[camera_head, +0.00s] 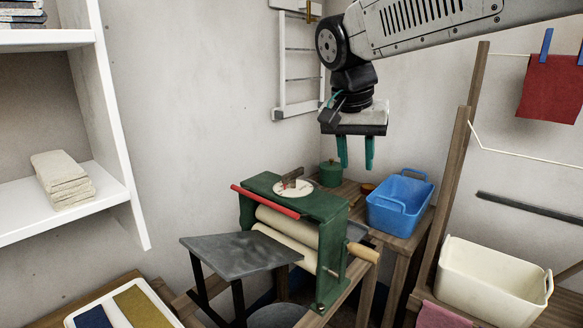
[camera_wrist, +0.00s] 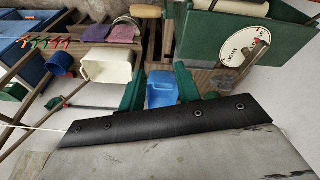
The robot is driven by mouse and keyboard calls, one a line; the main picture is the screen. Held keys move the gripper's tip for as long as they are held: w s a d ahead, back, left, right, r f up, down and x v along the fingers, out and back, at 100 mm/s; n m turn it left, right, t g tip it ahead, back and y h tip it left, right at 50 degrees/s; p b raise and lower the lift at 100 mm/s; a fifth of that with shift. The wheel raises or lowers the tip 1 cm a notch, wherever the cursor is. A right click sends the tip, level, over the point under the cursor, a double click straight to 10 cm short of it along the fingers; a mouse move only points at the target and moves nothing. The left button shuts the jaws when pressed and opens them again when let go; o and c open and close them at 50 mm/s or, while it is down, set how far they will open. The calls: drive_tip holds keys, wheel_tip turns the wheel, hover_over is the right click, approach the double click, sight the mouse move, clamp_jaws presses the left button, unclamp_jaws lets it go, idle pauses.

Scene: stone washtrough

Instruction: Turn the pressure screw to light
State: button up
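The pressure screw (camera_head: 291,180) is a small dark brownish handle on top of the green mangle (camera_head: 322,204). It stands over a round white dial (camera_head: 301,190). In the wrist view the dial (camera_wrist: 232,62) is at the upper right and the word LIGHT can be read on it; the screw handle (camera_wrist: 257,53) lies partly across it. My gripper (camera_head: 356,166) hangs above and to the right of the mangle, fingers pointing down, apart from the screw. Its two teal fingers are spread with nothing held between them; they also show in the wrist view (camera_wrist: 160,76).
A red bar (camera_head: 265,201) runs along the mangle's top edge above cream rollers. A wooden crank handle (camera_head: 363,252) sticks out at right. A blue tub (camera_head: 398,207) and green pot (camera_head: 330,174) stand behind. A white tub (camera_head: 488,283) is at right, shelves (camera_head: 120,130) at left.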

sight(293, 171)
drive_tip(key=w+a+m, duration=0.1)
drive_tip(key=w+a, duration=0.3)
drive_tip(key=w+a+f+m, duration=0.1)
drive_tip(key=w+a, duration=0.3)
drive_tip(key=w+a+m+t+h, duration=0.1)
drive_tip(key=w+a, duration=0.4)
drive_tip(key=shift+f, duration=0.25)
drive_tip(key=shift+w+f, duration=0.2)
drive_tip(key=shift+f, duration=0.15)
drive_tip(key=x, duration=0.6)
drive_tip(key=shift+w+d+f, duration=0.15)
drive_tip(key=shift+d+f, duration=0.1)
drive_tip(key=shift+f, duration=0.05)
clamp_jaws()
